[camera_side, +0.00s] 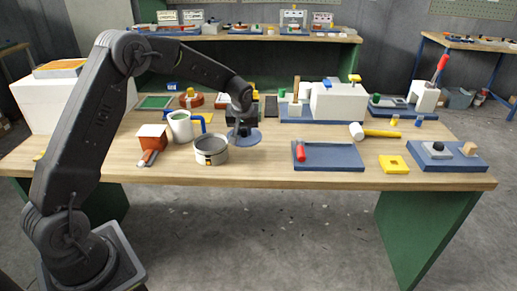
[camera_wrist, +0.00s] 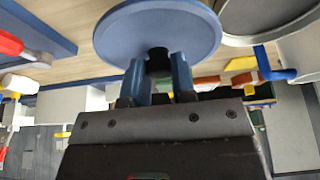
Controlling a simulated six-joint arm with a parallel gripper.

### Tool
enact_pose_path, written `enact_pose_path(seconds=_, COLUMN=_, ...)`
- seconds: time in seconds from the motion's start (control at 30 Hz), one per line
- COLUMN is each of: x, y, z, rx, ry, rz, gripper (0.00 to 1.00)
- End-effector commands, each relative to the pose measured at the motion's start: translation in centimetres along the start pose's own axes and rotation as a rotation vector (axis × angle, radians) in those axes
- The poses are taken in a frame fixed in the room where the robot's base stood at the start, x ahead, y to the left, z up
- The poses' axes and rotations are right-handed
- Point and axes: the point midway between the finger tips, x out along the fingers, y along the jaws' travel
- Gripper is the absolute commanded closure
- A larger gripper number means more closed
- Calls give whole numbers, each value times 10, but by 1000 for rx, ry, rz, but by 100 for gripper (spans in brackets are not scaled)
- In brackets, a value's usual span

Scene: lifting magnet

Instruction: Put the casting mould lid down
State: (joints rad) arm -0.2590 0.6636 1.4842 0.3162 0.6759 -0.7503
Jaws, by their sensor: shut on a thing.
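The casting mould lid is a round blue-grey disc (camera_side: 251,138) with a dark knob, just right of the round grey metal pot (camera_side: 211,149) in the side view. My gripper (camera_side: 243,130) points down over the lid and is shut on its knob. In the wrist view the lid (camera_wrist: 155,25) fills the top middle, and my gripper's blue fingers (camera_wrist: 158,75) stand on both sides of the black knob (camera_wrist: 158,58). The lid looks level and low over the table; I cannot tell whether it touches. The pot (camera_wrist: 270,12) is open on top.
A white mug (camera_side: 181,127) with a blue handle and a red-and-white block (camera_side: 151,137) stand left of the pot. A blue board with a red-handled tool (camera_side: 328,156) lies to the right. Bare wood (camera_side: 270,160) lies between lid and board. Blocks and fixtures crowd behind.

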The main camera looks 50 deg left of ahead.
Motion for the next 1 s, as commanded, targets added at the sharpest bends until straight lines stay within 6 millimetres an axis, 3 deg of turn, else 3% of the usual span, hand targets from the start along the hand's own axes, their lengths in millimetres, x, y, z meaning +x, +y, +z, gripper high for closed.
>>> enact_pose_path(seconds=0.1, x=14, y=25, z=9, rx=4, ry=-1, rz=0, gripper=99)
enact_pose_path(seconds=0.3, x=24, y=46, z=15, rx=0, ry=0, rz=-1, gripper=99)
enact_pose_path(seconds=0.47, x=32, y=47, z=18, rx=-1, ry=0, rz=-2, gripper=99)
enact_pose_path(seconds=0.7, x=61, y=47, z=30, rx=-1, ry=0, rz=-2, gripper=99)
enact_pose_path(seconds=1.0, x=63, y=47, z=30, rx=-2, ry=2, rz=-1, gripper=99)
